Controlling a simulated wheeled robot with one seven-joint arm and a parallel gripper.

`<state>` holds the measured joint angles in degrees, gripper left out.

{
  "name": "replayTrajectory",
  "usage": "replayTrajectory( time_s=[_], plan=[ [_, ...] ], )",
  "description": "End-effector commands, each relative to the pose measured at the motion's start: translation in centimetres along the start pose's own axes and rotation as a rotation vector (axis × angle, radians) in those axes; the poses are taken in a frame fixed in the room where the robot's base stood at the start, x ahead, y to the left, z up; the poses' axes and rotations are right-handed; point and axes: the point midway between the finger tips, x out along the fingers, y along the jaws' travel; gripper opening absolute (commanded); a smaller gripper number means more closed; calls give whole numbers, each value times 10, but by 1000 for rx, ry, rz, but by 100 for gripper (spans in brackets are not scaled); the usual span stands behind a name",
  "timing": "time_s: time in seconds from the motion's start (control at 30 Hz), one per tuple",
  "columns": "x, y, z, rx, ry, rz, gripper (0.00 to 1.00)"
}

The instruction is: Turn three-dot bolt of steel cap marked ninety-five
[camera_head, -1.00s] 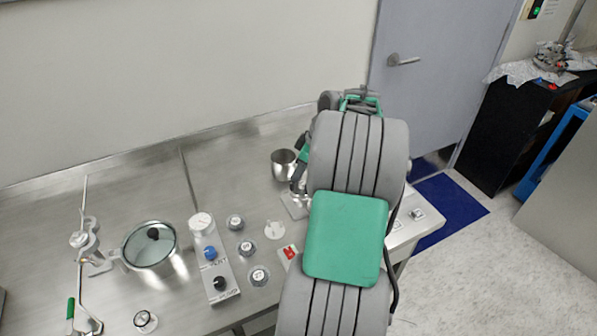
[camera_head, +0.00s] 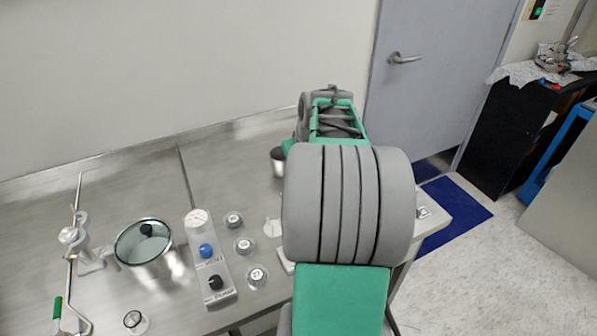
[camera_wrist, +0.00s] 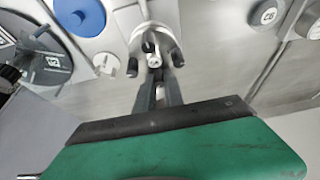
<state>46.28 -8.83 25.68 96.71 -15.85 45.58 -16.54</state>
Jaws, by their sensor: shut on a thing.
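In the wrist view a round steel cap (camera_wrist: 158,42) stands straight ahead of my gripper, with several dark bolts around its rim. One bolt (camera_wrist: 133,68) sits at its left and another (camera_wrist: 178,59) at its right. A small label lies at its middle, too small to read. My gripper (camera_wrist: 157,80) reaches up from the bottom, its two dark fingers close together at the cap's near edge. It is shut on a bolt there, mostly hidden between the fingertips; its dots cannot be read. In the head view my arm hides the gripper and the cap.
A dark pronged fitting (camera_wrist: 50,62), a blue disc (camera_wrist: 82,14) and a numbered cap (camera_wrist: 267,14) lie around it. In the head view a lidded pot (camera_head: 143,243), a knob panel (camera_head: 211,262), several numbered caps and a steel cup (camera_head: 277,163) stand on the steel bench (camera_head: 115,192).

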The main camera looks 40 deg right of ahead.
Motion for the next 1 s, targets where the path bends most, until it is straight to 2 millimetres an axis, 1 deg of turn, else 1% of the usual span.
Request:
replayTrajectory(
  time_s=[0.3, 0.6, 0.8, 1.0],
  plan=[
    [1, -3, -1, 273, 3, 114, 0],
    [0, -3, -2, 506, 4, 210, 0],
    [-1, -3, -2, 614, 3, 254, 0],
    [-1, -3, -2, 674, 3, 279, 0]
  ],
)
